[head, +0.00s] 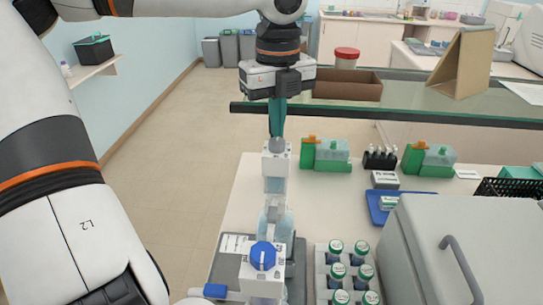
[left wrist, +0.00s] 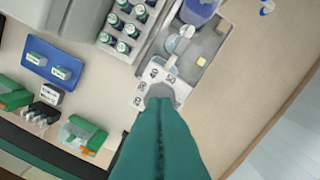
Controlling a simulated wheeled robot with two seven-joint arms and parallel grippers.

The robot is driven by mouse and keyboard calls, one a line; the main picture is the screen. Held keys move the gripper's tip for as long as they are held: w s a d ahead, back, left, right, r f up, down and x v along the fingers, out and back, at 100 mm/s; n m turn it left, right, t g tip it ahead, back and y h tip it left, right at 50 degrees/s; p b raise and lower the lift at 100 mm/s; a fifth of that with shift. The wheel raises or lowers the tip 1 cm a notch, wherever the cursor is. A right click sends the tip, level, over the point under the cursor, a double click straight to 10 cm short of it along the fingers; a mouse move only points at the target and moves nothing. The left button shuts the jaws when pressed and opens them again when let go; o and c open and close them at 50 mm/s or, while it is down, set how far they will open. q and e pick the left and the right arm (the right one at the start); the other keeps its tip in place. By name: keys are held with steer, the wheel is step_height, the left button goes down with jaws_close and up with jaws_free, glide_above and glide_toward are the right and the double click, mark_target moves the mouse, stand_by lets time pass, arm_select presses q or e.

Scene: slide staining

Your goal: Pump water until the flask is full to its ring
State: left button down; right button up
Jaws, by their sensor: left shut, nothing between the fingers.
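My left gripper (head: 277,132) points straight down with its teal fingers shut and empty. Its tips are at or just above the grey top of a white block (head: 275,163); I cannot tell whether they touch. In the left wrist view the fingertips (left wrist: 160,97) cover part of that grey top, and the white block (left wrist: 152,77) bears printed numbers. A clear, bluish flask-like vessel (head: 276,222) stands nearer me; its ring and water level cannot be made out. A blue-capped white device (head: 263,257) stands in front of it. My right gripper is not in view.
A grey tray (left wrist: 214,48) lies under the vessels. A rack of green-capped bottles (head: 322,270) stands to the right, beside a large grey-white machine (head: 430,235). Green-based boxes (head: 326,155) and a blue tray (head: 376,213) lie farther back. A raised glass shelf (head: 400,113) crosses behind.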

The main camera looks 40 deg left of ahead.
arm_select(q)
steer(key=shift+f, duration=0.2)
steer(key=shift+f+b, duration=1)
steer(key=shift+b, duration=0.15)
steer(key=shift+s+f+b, duration=0.1)
steer(key=shift+f+b, duration=0.05)
steer(key=shift+b, duration=0.2)
stand_by(0.5)
steer(key=shift+r+p, duration=0.7)
steer(key=shift+r, duration=0.6)
steer(key=shift+r+p, duration=1.75)
steer(key=shift+r, duration=0.8)
